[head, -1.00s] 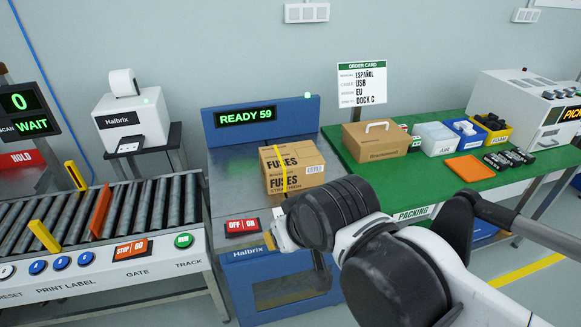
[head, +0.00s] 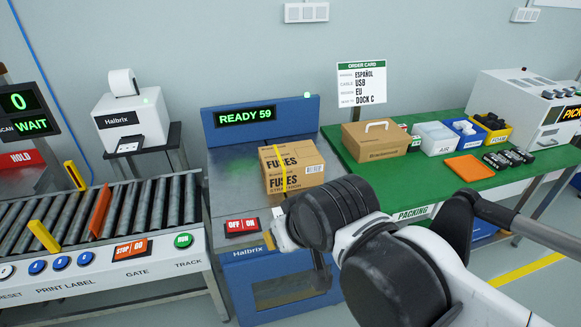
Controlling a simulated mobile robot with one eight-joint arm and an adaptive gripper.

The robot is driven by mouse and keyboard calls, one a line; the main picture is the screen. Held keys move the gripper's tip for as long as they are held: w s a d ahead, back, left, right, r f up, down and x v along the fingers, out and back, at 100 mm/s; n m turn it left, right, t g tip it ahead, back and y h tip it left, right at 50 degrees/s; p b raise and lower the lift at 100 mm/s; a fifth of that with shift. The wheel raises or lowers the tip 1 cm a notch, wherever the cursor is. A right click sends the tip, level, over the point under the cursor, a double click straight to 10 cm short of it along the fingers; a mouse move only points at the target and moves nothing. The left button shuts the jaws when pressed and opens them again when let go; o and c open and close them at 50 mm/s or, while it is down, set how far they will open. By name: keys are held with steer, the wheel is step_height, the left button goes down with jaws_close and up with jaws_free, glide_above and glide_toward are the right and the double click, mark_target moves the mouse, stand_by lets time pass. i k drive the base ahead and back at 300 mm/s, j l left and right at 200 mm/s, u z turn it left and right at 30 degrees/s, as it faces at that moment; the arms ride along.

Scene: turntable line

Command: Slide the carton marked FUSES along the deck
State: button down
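The brown carton marked FUSES (head: 293,166) sits upright on the grey metal deck (head: 232,195) of the blue machine, near its right side. It has a yellow strap over it and a white barcode label. My arm reaches in from the lower right, and its dark wrist covers the area in front of the carton's lower right. My gripper (head: 278,232) shows only as a small pale part beside the wrist, at the deck's front edge below the carton. Its fingers cannot be made out, and whether it touches the carton cannot be told.
A roller conveyor (head: 135,205) with yellow and orange gate bars lies left of the deck. A red OFF/ON switch (head: 242,226) is at the deck's front. The green packing table (head: 365,178) with a brown box, bins and an orange tray stands right. The deck's left part is clear.

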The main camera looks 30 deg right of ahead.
mark_target(297, 165)
steer(key=i+l, duration=0.15)
steer(key=l, duration=0.3)
steer(key=i+l, duration=0.1)
steer(key=l, duration=0.3)
steer(key=i+l+u, duration=0.1)
steer(key=l, duration=0.35)
steer(key=i+l, duration=0.15)
steer(key=l, duration=0.3)
steer(key=i+l, duration=0.15)
steer(key=l, duration=0.3)
